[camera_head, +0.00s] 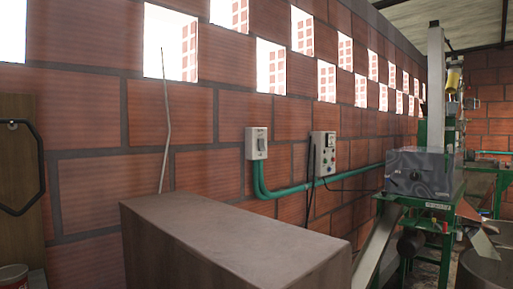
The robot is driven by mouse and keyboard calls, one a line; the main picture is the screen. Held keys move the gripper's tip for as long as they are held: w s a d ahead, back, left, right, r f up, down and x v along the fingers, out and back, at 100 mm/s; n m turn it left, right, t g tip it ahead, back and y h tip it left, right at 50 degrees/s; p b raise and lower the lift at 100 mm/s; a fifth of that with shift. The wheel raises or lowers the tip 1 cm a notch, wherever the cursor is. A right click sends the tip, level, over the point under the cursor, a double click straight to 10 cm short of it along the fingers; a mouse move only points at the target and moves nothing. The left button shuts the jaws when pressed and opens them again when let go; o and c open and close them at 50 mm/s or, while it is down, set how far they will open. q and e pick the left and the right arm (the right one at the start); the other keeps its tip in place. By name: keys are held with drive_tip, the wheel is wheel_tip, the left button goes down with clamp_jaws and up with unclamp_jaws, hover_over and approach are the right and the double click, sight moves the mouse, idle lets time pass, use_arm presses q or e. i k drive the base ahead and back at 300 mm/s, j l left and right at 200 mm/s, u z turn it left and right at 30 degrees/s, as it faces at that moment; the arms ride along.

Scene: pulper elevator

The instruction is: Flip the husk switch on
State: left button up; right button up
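A small light-grey switch box (256,143) with a dark toggle is fixed to the brick wall near the middle of the view. A second, larger pale control box (323,154) with several buttons is on the wall to its right. No label is readable, so I cannot tell which one is the husk switch. The position of the toggle is too small to tell. Neither of my grippers is in view.
A brown block-like ledge (230,240) stands in front of the wall below the boxes. Green conduit (290,190) runs along the wall. A green-framed machine with a grey housing (420,172) stands at the right. A wooden panel (20,165) with a black handle is at the left.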

sight(261, 141)
drive_tip(key=l+u, duration=0.3)
drive_tip(key=l, duration=0.35)
drive_tip(key=l+u, duration=0.35)
drive_tip(key=l, duration=0.3)
drive_tip(key=l+u, duration=0.3)
drive_tip(key=l, duration=0.35)
drive_tip(key=k+l+u, duration=0.15)
drive_tip(key=l+u, duration=0.2)
drive_tip(key=l, duration=0.25)
drive_tip(key=i+l+u, duration=0.1)
drive_tip(key=l+u, duration=0.3)
drive_tip(key=l, duration=0.4)
drive_tip(key=l+u, duration=0.4)
drive_tip(key=l, duration=0.4)
drive_tip(key=k+l+u, duration=0.2)
drive_tip(key=l+u, duration=0.2)
drive_tip(key=l, duration=0.35)
